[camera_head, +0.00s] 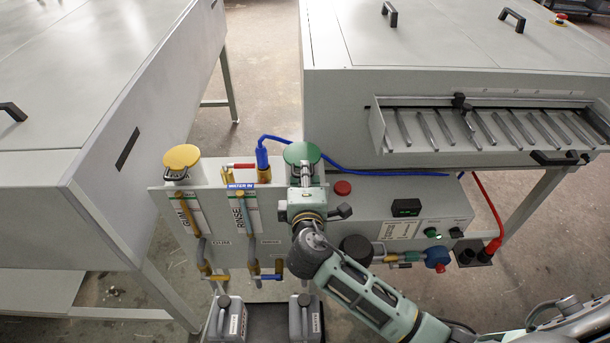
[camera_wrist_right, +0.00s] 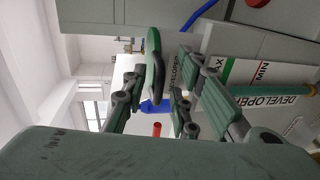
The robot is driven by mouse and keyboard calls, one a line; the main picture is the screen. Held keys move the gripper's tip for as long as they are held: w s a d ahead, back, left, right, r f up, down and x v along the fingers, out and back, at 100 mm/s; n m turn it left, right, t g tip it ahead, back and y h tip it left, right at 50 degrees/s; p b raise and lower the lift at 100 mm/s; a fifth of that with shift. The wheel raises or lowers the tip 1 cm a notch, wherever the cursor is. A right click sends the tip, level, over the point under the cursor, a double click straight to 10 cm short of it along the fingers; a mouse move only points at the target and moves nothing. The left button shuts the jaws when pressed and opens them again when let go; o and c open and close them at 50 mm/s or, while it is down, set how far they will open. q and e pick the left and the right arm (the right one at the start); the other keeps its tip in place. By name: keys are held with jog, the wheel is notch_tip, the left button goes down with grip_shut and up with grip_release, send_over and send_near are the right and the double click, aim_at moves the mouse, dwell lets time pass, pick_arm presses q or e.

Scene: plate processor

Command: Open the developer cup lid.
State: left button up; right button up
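The developer cup lid (camera_head: 302,152) is a round green disc at the top of the panel, in the middle of the head view. In the right wrist view the lid (camera_wrist_right: 153,62) shows nearly edge-on, lying roughly flat. The cup beneath is mostly hidden by my gripper, and I cannot tell whether the lid touches its rim. My right gripper (camera_head: 304,178) is just in front of the lid. In the right wrist view its fingers (camera_wrist_right: 158,88) are apart, with the lid's near edge in the gap; contact is not clear. My left gripper is in neither view.
A yellow lid (camera_head: 182,157) tops the gum cup at the panel's left. A blue hose (camera_head: 350,172) runs behind the green lid. A red cap (camera_head: 342,187) is close to the right. Two grey canisters (camera_head: 226,320) stand below. Large grey machines flank the panel.

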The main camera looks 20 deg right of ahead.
grip_shut()
dwell(0.4)
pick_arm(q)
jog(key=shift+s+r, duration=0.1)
pick_arm(e)
jog(key=shift+r, duration=0.1)
